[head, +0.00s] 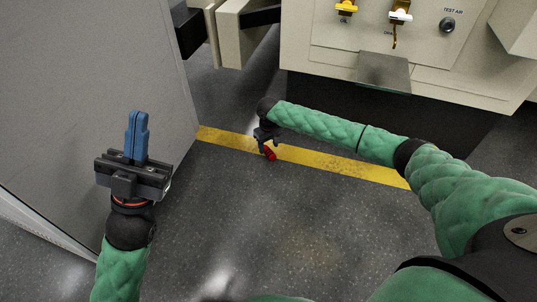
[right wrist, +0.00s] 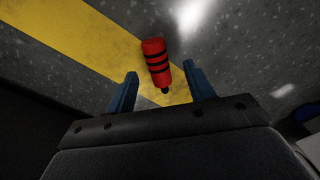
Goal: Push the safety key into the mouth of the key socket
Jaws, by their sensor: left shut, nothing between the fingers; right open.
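A red cylinder with black bands (head: 270,153), which looks like the safety key, is at the floor by the yellow line. In the right wrist view the red key (right wrist: 157,60) has its dark near end between the fingers. My right gripper (head: 266,143) is open around that end, and a gap shows on each side (right wrist: 161,76). I cannot tell how high the key is above the floor. My left gripper (head: 137,117) is shut and empty, pointing away from me at the left. I cannot identify the key socket for certain; a round dark fitting (head: 447,24) sits under "TEST AIR".
A beige machine panel (head: 340,50) with yellow and white fittings stands at the back right, with a small grey plate (head: 384,71) at its lower edge. A grey cabinet side (head: 90,80) is close to my left gripper. The central floor (head: 280,220) is clear.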

